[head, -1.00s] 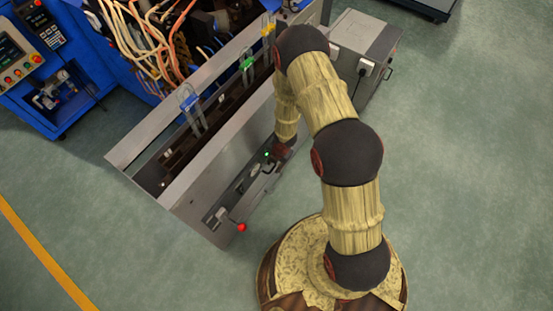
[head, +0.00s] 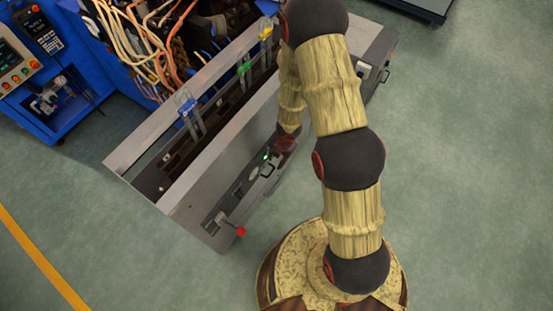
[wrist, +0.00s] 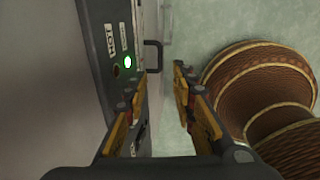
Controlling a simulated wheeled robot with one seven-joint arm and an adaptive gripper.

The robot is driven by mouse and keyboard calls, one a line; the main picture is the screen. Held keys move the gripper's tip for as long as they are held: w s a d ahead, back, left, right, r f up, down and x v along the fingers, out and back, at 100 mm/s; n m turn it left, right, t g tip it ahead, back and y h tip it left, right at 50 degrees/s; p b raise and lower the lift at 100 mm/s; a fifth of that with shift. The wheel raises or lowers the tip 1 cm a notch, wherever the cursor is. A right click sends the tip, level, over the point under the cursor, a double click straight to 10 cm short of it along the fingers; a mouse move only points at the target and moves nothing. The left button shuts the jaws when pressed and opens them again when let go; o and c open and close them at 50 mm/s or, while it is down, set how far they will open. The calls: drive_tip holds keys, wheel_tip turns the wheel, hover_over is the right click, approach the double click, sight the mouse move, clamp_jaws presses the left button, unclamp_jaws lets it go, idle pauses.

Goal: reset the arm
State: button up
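In the wrist view my gripper (wrist: 160,88) is open, with a clear gap between its yellow-and-black fingers and nothing between them. The left finger is close to the front panel of the grey machine (wrist: 98,30); I cannot tell whether they touch. In the head view my arm bends down to this panel, and its end (head: 285,141) is beside the machine's front; the fingers are too small to make out there.
A green-lit button (wrist: 127,62) and a black handle (wrist: 152,55) are on the panel. A red-knobbed lever (head: 241,231) sticks out at the panel's lower left. Blue machinery (head: 75,100) stands at the upper left. Green floor (head: 470,170) is clear at the right.

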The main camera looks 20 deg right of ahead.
idle(0.4)
drive_tip(key=s+d+m+g+h, duration=0.2)
drive_tip(key=s+d+m+h, duration=0.1)
drive_tip(key=s+d+m, duration=0.3)
drive_tip(key=s+d+r+m+h, duration=0.15)
drive_tip(key=d+r+m, duration=0.25)
drive_tip(key=r+m, duration=0.8)
drive_tip(key=s+a+r+m+t+y, duration=0.1)
drive_tip(key=s+a+r+m+t, duration=0.1)
drive_tip(key=r, duration=1)
drive_tip(key=s+a+r+m+t+y, duration=0.1)
drive_tip(key=s+a+r, duration=0.4)
drive_tip(key=r, duration=0.7)
drive_tip(key=s+a+r+m+t+y, duration=0.1)
drive_tip(key=s+a+r+m+t, duration=0.2)
drive_tip(key=r, duration=0.9)
drive_tip(key=shift+s+a+r+m+p, duration=0.15)
drive_tip(key=shift+s+r+m+p, duration=0.2)
drive_tip(key=shift+s+m, duration=0.55)
